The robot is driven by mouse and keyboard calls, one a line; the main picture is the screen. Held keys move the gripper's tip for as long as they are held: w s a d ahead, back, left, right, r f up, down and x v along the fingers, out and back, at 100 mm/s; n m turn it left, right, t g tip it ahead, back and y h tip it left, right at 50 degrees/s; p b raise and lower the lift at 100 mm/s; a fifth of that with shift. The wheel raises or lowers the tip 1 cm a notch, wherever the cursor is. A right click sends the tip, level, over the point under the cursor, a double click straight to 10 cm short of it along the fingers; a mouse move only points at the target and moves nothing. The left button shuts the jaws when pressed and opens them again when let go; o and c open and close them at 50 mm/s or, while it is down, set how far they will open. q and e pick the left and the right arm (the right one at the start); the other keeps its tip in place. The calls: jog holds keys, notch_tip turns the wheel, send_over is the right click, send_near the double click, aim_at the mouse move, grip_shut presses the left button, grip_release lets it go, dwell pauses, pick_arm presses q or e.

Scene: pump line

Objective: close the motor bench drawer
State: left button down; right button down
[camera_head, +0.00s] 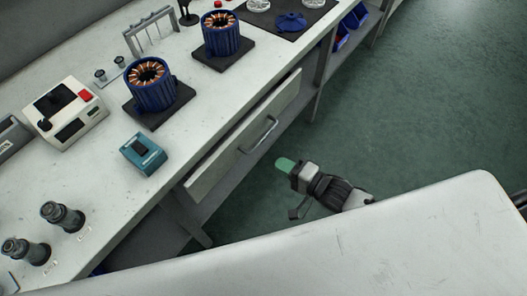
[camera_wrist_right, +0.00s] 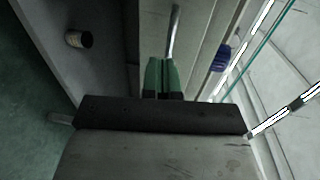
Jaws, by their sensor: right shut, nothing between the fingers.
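The motor bench drawer (camera_head: 222,160) has a pale front panel below the bench top, with a metal bar handle (camera_head: 258,135). Its front seems to stand a little out from the bench edge; how far is hard to tell. My right gripper (camera_head: 284,164), with green fingertips, is in front of the drawer, to the right of and below the handle in the head view. In the right wrist view the green fingers (camera_wrist_right: 160,76) are together and empty, with the handle (camera_wrist_right: 173,32) just beyond them. I cannot see contact with the drawer. My left gripper is out of view.
The bench top (camera_head: 225,105) holds blue motor stators (camera_head: 152,88), a teal box (camera_head: 143,153), a white control unit (camera_head: 66,112) and dark cylinders (camera_head: 62,215). A small can (camera_wrist_right: 78,39) shows in the wrist view. Green floor (camera_head: 420,110) is open at right.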

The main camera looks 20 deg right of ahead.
aim_at(256, 147)
jog(key=r+x, duration=0.1)
jog(key=x, duration=0.5)
jog(key=shift+w+a, duration=0.25)
jog(key=shift+r, duration=0.1)
jog(key=x, duration=0.3)
jog(key=b+x, duration=0.1)
jog(key=x, duration=0.1)
jog(key=shift+r, duration=0.5)
